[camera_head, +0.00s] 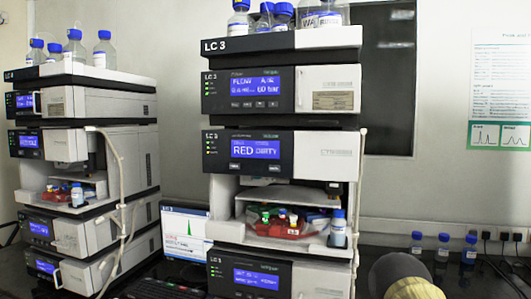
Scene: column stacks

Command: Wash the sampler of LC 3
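The LC 3 stack (282,82) stands in the middle, with "LC 3" on its top tray (270,43). Its upper module display (254,85) reads "FLOW" and a bar value. The module below has a blue display (255,149) that seems to read "RED DIRTY". Under it is an open sampler bay (262,208) holding a red rack (286,229) of vials with coloured caps. A blue-capped bottle (338,231) stands at the bay's right front. My gripper is not in view; a rounded beige and grey shape at the lower right seems to be my arm.
Another stack (84,110) stands at the left, with a tube hanging at its front. A monitor (184,232) and keyboard (163,289) sit between the stacks. Several blue-capped bottles (443,246) stand on the dark bench at right. Bottles crowd both top trays.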

